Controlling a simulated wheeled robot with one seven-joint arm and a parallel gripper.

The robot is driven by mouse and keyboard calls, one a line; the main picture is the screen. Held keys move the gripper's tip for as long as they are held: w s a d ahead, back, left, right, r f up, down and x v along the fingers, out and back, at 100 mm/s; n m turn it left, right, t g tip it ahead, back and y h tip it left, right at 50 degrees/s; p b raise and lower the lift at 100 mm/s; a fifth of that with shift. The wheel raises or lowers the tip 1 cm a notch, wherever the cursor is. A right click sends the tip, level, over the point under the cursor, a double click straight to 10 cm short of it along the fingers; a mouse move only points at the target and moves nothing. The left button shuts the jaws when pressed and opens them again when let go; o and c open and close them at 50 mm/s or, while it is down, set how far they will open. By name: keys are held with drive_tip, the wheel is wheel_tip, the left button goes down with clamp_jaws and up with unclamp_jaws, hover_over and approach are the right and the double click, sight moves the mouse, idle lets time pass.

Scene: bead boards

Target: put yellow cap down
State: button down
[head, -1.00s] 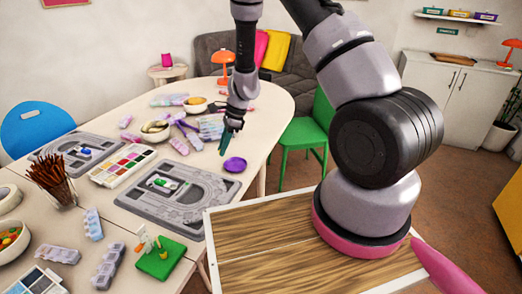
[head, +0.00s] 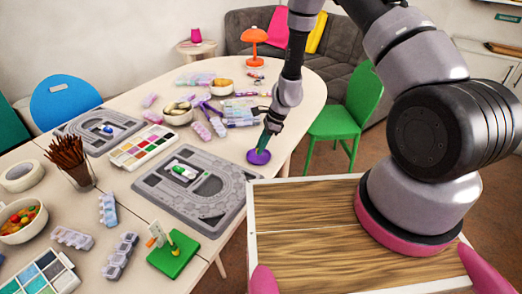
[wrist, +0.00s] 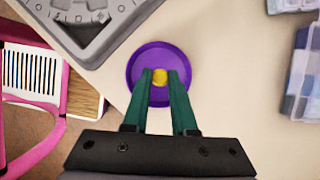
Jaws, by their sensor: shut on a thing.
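My gripper (wrist: 159,80) has green fingers and is shut on the yellow cap (wrist: 159,76), which shows between the fingertips in the wrist view. The cap is over the purple dish (wrist: 138,62), inside its rim as seen from above. Whether the cap touches the dish floor I cannot tell. In the head view the fingertips of my gripper (head: 261,150) are at the purple dish (head: 258,157), near the table's right edge; the cap is too small to make out there.
A grey bead board (head: 165,197) lies left of the dish, with another board (head: 75,133) farther left. Clear bead boxes (head: 241,111) and bowls stand behind. A green block (head: 174,258) with a small figure is at the front. The table edge is close to the dish.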

drive_tip(key=shift+f, duration=0.9)
drive_tip(key=shift+f, duration=0.35)
drive_tip(key=c, duration=0.7)
unclamp_jaws()
drive_tip(key=shift+r, duration=0.15)
